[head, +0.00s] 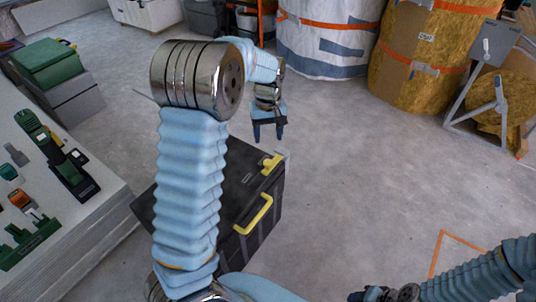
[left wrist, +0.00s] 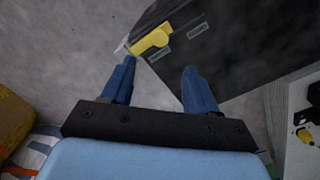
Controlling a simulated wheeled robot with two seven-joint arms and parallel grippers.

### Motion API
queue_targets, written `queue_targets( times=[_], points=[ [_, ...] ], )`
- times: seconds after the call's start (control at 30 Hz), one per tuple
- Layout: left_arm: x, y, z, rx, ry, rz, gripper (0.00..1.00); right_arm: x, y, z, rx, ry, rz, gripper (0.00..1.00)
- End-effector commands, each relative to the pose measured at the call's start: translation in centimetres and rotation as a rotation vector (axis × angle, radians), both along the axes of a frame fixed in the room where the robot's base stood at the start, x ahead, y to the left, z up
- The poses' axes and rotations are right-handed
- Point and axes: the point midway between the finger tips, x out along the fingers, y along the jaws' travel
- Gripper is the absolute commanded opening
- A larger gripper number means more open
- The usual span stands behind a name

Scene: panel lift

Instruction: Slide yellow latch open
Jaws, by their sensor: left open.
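The yellow latch (head: 271,163) is on the far right corner of a black case (head: 237,172). In the left wrist view the latch (left wrist: 152,40) lies ahead of the fingertips, beside a grey metal piece at the case's edge. My left gripper (head: 268,138) is open and empty, pointing down a little above and beyond the latch. In the left wrist view its two blue fingers (left wrist: 158,72) are apart, and I see no contact with the latch. My right arm enters at the bottom right; its end is cut off and its jaws are unclear.
A yellow handle (head: 254,214) is on the case's right side. A workbench (head: 92,222) with green and orange tools stands at the left. Wrapped bales (head: 418,55) and a grey metal frame stand at the back right. The floor right of the case is clear.

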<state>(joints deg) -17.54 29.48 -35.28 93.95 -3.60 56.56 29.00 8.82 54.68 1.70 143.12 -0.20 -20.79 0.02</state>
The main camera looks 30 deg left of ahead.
Motion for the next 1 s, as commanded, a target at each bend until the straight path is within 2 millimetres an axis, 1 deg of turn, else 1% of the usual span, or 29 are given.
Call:
queue_targets(
  times=[0.03,0.1,0.3,0.4,0.5,0.67,0.9,0.93,1.0],
  points=[
    [-0.1,0.0,-1.2,0.000,0.004,0.001,0.59,0.0,0.0,-0.2,0.000,0.000,0.000,0.47],
    [-0.1,0.0,-2.9,0.000,0.005,0.000,0.59,0.0,0.0,-0.3,0.000,0.000,-0.001,0.47],
    [-0.1,0.0,-7.5,0.000,0.004,0.000,0.59,0.0,0.0,-0.5,-0.001,0.000,-0.001,0.47],
    [-0.1,0.0,-9.3,0.000,0.003,0.000,0.59,0.0,0.0,-0.5,-0.001,0.000,-0.001,0.47],
    [-0.1,0.0,-10.5,-0.001,0.002,0.001,0.59,0.0,0.0,-0.6,-0.001,0.000,-0.001,0.47],
    [0.0,0.0,-11.4,0.000,0.000,-0.001,0.59,0.0,0.0,-0.6,-0.001,0.000,-0.001,0.47],
    [0.0,0.0,-11.5,-0.001,-0.001,-0.001,0.59,0.0,0.0,-0.6,-0.001,0.000,-0.001,0.47],
    [0.0,0.0,-11.5,-0.001,-0.001,-0.001,0.57,0.0,0.0,-0.6,-0.001,0.000,-0.001,0.47],
    [0.0,0.0,-11.5,-0.001,-0.001,0.000,0.46,0.0,0.0,-0.6,-0.001,0.000,-0.001,0.47]
  ],
)
